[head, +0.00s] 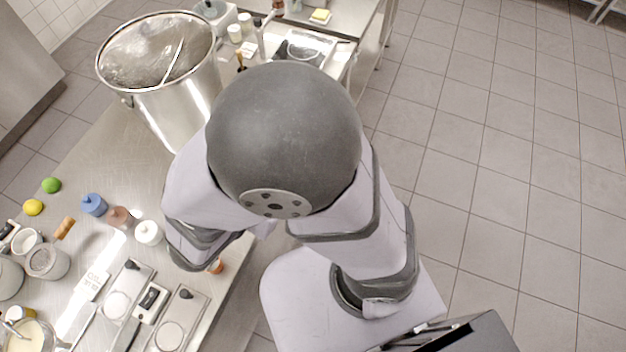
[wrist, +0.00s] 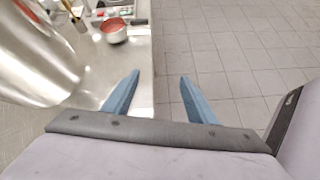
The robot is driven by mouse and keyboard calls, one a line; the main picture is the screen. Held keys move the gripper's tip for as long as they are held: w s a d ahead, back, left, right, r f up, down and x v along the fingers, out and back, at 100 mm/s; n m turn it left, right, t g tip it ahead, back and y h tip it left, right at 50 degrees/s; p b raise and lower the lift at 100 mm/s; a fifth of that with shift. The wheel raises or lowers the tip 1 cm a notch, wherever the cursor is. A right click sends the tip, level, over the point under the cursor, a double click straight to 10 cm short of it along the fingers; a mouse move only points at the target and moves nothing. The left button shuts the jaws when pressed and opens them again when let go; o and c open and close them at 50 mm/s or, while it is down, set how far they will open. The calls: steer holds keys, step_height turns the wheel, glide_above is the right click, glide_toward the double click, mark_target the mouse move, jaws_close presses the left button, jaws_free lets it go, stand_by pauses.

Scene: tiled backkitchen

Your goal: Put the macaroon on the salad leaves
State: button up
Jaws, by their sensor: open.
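My gripper (wrist: 160,76) shows in the wrist view as two blue fingers set wide apart, with nothing between them. It points over the edge of a steel counter, with floor tiles beyond. In the head view my arm hides the gripper. I cannot make out the macaroon or the salad leaves in either view. A small orange-brown item (head: 216,266) lies at the counter edge beside my arm in the head view, too small to identify.
A big steel pot (head: 172,112) stands on the steel counter (head: 128,160), close to my arm; it also shows in the wrist view (wrist: 38,55). A small pan with red contents (wrist: 114,31) is beyond it. Floor at right is clear.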

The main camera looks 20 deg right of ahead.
steer(key=s+d+f+m+g+y, duration=0.1)
steer(key=d+m+g+y, duration=0.2)
steer(key=m, duration=0.9)
steer(key=s+d+m+g+y, duration=0.2)
steer(key=d+m+g+y, duration=0.2)
steer(key=m, duration=0.8)
steer(key=shift+s+d+f+y, duration=0.2)
steer(key=shift+d+f+y, duration=0.2)
steer(key=shift+d, duration=0.2)
